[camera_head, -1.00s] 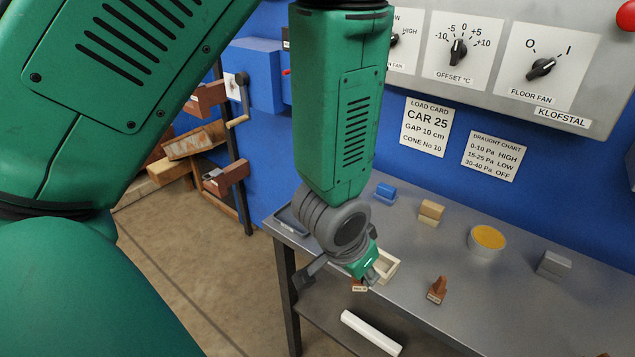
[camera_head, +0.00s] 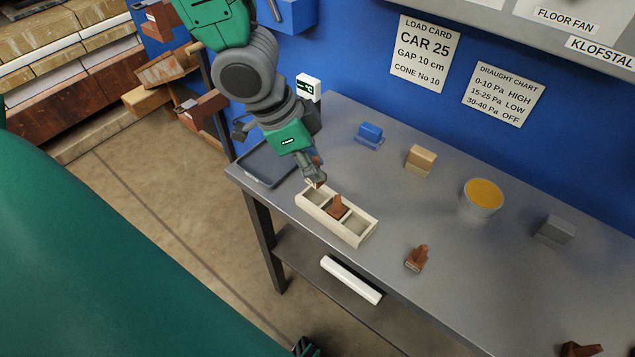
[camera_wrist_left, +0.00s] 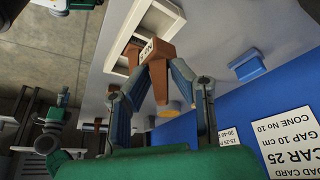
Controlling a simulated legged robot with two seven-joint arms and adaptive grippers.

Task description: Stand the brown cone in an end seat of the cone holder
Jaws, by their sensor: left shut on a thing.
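My left gripper (camera_head: 316,178) is shut on a brown cone (camera_wrist_left: 159,78), held between both fingers in the left wrist view, with a pale label on its base. In the head view this cone is mostly hidden by the fingers. It is over the far-left end seat of the cream cone holder (camera_head: 351,239); I cannot tell if it touches. The holder has three seats in a row. Another brown cone (camera_head: 337,209) stands in the middle seat, and the near-right end seat is empty. The holder also shows in the left wrist view (camera_wrist_left: 117,48).
Another brown cone (camera_head: 417,258) stands on the grey bench right of the holder. A grey tray (camera_head: 262,172), blue block (camera_head: 369,134), tan block (camera_head: 421,160), yellow-filled tub (camera_head: 482,201) and grey block (camera_head: 554,231) stand around. The bench between holder and tub is clear.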

